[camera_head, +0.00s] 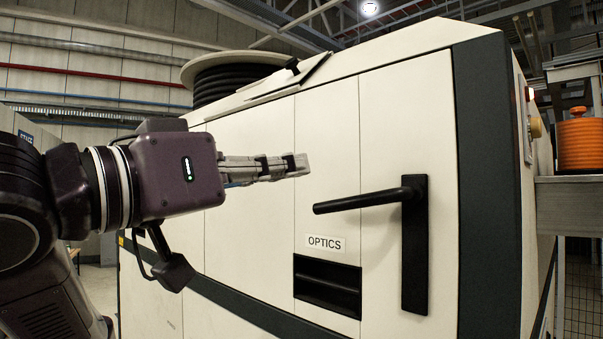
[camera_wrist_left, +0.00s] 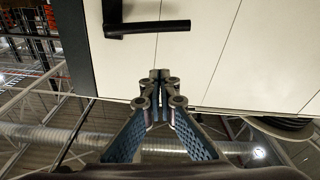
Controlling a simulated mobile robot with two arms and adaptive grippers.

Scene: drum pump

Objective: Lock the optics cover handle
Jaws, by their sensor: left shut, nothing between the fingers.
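The black optics cover handle (camera_head: 370,200) is on the cream cabinet front. Its lever points left, roughly level, from the top of a tall black backplate (camera_head: 415,260). A label reading OPTICS (camera_head: 326,243) is left of the plate, above a black recessed pull (camera_head: 327,285). My left gripper (camera_head: 303,164) is shut and empty, up and left of the lever's free end and apart from it. In the left wrist view the shut fingertips (camera_wrist_left: 159,76) are seen against the cabinet, with the lever (camera_wrist_left: 150,27) beyond them. My right gripper is not in view.
The cream cabinet (camera_head: 260,135) fills the middle, with a dark grey corner strip (camera_head: 487,180). A black hose reel (camera_head: 228,80) is behind its top left. An orange ribbed container (camera_head: 581,143) stands on a shelf at the right. The space before the handle looks clear.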

